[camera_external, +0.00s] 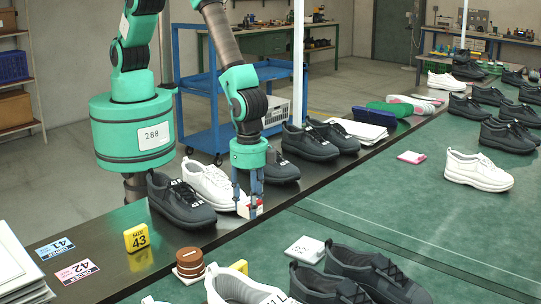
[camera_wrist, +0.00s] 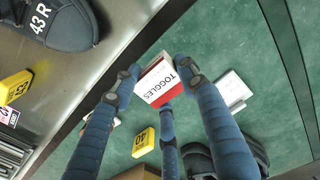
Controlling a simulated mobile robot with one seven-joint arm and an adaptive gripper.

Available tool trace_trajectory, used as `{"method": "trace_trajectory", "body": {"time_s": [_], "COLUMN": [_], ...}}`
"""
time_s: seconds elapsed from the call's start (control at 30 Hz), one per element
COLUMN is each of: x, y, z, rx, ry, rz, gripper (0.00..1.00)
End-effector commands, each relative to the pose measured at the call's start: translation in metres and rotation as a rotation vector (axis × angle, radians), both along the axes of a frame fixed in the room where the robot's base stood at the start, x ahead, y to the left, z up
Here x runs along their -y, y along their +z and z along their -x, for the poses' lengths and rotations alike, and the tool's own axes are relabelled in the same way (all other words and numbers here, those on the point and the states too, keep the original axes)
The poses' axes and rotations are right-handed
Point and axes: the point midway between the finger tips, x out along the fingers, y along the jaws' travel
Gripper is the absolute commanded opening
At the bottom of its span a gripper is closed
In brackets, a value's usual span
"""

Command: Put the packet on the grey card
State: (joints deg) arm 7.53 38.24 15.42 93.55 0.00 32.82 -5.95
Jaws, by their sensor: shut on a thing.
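My gripper (camera_external: 249,210) has blue fingers and is shut on a small white-and-red packet (camera_wrist: 165,85) marked TOGGLES. The packet (camera_external: 257,206) is partly hidden by the fingers in the external view. It is held over the edge between the dark side ledge and the green belt. A light grey-white card (camera_external: 305,249) with print lies flat on the green surface, nearer the camera and right of my gripper. The card (camera_wrist: 233,89) also shows right of the packet in the wrist view, with nothing seen on it.
Dark shoes (camera_external: 368,269) lie close to the card. Dark and white shoes (camera_external: 181,199) line the ledge beside my gripper. A pink card (camera_external: 411,157) lies farther back.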

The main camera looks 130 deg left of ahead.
Motion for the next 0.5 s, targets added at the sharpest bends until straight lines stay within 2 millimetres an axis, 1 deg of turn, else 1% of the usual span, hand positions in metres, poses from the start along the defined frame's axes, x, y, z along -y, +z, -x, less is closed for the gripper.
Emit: {"method": "trace_trajectory", "body": {"time_s": [0.03, 0.2, 0.5], "x": [-0.006, -0.020, -0.030], "y": [0.003, -0.005, -0.012], "z": [0.002, 0.010, 0.016], "rx": [-0.001, -0.002, 0.000], "ry": [0.005, 0.018, 0.026], "rz": [0.000, 0.000, 0.000], "gripper": [0.14, 0.14, 0.14]}}
